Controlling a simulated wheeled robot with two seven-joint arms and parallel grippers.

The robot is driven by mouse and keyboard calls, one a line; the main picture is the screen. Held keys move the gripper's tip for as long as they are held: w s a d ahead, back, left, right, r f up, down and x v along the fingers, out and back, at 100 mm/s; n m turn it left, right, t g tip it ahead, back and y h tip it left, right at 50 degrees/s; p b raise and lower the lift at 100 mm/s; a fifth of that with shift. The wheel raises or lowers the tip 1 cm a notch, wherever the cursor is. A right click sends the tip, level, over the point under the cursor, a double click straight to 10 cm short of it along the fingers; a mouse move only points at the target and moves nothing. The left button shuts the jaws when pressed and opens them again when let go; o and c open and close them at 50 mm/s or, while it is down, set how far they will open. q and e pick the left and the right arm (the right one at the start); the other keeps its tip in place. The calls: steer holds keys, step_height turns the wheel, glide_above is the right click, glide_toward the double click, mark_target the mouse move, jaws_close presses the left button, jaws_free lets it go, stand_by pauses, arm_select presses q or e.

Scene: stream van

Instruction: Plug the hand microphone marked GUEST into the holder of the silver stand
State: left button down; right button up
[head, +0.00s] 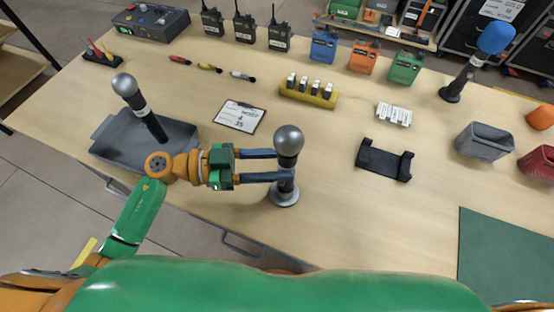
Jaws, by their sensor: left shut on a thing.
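My left gripper (284,166) is shut on a hand microphone with a grey ball head (289,140) and a dark body. The microphone stands about upright directly above the round base of the silver stand (284,198). The fingers and the microphone hide much of the holder, so I cannot tell whether the microphone's lower end is inside it. No GUEST marking is readable. A second grey-headed microphone (140,106) leans in a grey tray (110,146) at the left, with a white band on its body. My right gripper is not in view.
A blue-headed microphone (480,60) stands on a dark base at the back right. A black cradle (384,160), a clipboard (240,117) and a yellow battery block (308,95) lie beyond the stand.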

arm_select(q)
steer(key=shift+f, duration=0.4)
steer(key=shift+c, duration=1.7)
jaws_free()
steer(key=a+b, duration=0.2)
steer(key=a, duration=0.5)
steer(key=shift+s+r, duration=0.15)
steer(key=shift+s, duration=0.3)
